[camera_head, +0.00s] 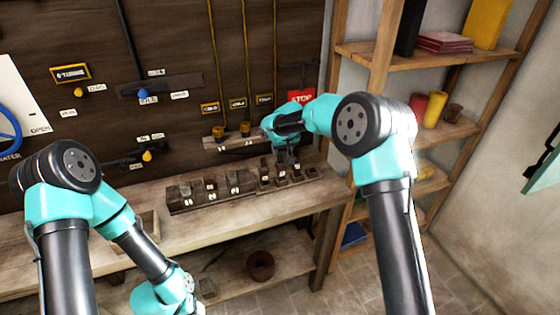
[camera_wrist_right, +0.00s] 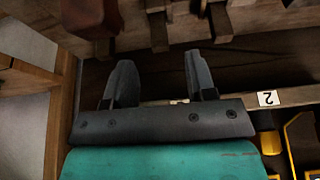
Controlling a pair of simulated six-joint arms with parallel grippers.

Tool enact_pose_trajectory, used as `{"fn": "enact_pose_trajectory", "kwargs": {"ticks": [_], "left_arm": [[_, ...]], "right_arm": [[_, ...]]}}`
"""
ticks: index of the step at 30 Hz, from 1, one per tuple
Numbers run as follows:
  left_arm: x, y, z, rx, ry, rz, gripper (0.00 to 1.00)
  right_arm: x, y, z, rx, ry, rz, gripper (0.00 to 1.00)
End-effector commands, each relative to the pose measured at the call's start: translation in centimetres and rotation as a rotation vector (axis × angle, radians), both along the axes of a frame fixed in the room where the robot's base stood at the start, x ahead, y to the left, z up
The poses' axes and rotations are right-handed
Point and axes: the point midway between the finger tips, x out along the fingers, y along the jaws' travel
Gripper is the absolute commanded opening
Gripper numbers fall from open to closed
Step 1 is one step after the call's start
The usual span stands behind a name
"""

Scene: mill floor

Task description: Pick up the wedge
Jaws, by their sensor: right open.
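My right gripper (camera_head: 290,156) is over the right end of the bench, just above a dark wooden holder (camera_head: 262,187) with several small dark pieces in it. In the right wrist view its two grey fingers (camera_wrist_right: 160,82) are spread apart with nothing held between them. Dark wooden pieces (camera_wrist_right: 157,22) stand beyond the fingertips. I cannot tell which piece is the wedge; none shows a clear wedge shape. My left arm reaches down in front of the bench, and its gripper end (camera_head: 196,308) is at the bottom edge, too cut off to read.
A shelf unit (camera_head: 455,130) stands close on the right. The bench front is mostly bare.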

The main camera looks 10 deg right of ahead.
Motion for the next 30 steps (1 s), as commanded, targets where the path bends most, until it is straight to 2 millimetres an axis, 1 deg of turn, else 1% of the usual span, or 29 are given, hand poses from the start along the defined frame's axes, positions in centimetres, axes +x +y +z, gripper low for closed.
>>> {"fn": "enact_pose_trajectory", "kwargs": {"ticks": [6, 9, 12, 27, 30], "left_arm": [[0.0, 0.0, 0.0, 0.000, 0.000, 0.000, 0.53], [0.0, 0.0, 0.0, 0.000, 0.000, 0.000, 0.53], [0.0, 0.0, 0.0, 0.000, 0.000, 0.000, 0.53], [0.0, 0.0, 0.0, 0.000, 0.000, 0.000, 0.53], [0.0, 0.0, 0.0, 0.000, 0.000, 0.000, 0.53]], "right_arm": [[0.7, 0.2, -2.8, -0.001, 0.003, 0.002, 0.51], [1.2, 0.3, -3.9, -0.001, 0.002, 0.001, 0.51], [1.5, 0.4, -4.5, 0.000, 0.002, 0.000, 0.51], [1.5, 0.4, -4.6, 0.000, 0.001, 0.000, 0.51], [1.5, 0.4, -4.6, 0.000, 0.001, 0.000, 0.41]]}}
